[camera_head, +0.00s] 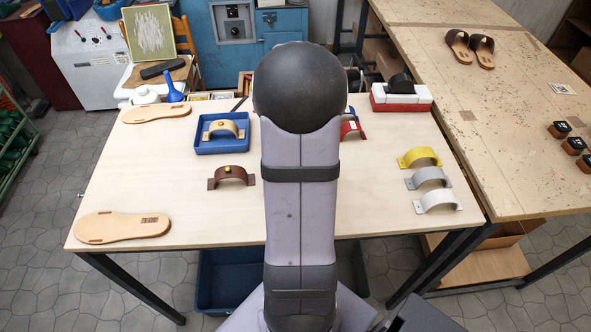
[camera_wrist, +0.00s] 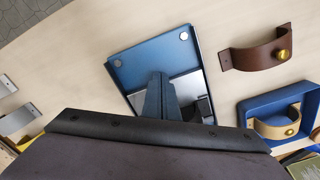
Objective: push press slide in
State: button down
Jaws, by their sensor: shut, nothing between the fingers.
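In the wrist view a blue rectangular plate (camera_wrist: 135,70) with two pale round discs near its far corners lies on the table. I take it to be part of the press. A shiny silver surface (camera_wrist: 184,88) shows at its near end. My gripper (camera_wrist: 159,74) is shut and empty, its fingertips over the middle of the plate. I cannot tell whether they touch it. The near part of the press is hidden behind the black gripper body. In the head view my arm hides the press and my gripper.
A brown strap (camera_head: 231,177) and a blue tray (camera_head: 222,147) holding a tan strap (camera_head: 223,128) lie left of my arm. Yellow, grey and white straps (camera_head: 428,178) lie right. Sandal soles (camera_head: 123,226) lie on the left. A red and white block (camera_head: 401,97) stands at the back right.

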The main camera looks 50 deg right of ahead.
jog(key=shift+w+d+p, duration=1.1)
jog(key=shift+w+d, duration=1.25)
jog(key=shift+d, duration=0.05)
notch_tip(320, 180, up, 7)
jog(key=p, duration=0.6)
jog(key=shift+s+a, duration=0.25)
jog(key=shift+a, duration=0.05)
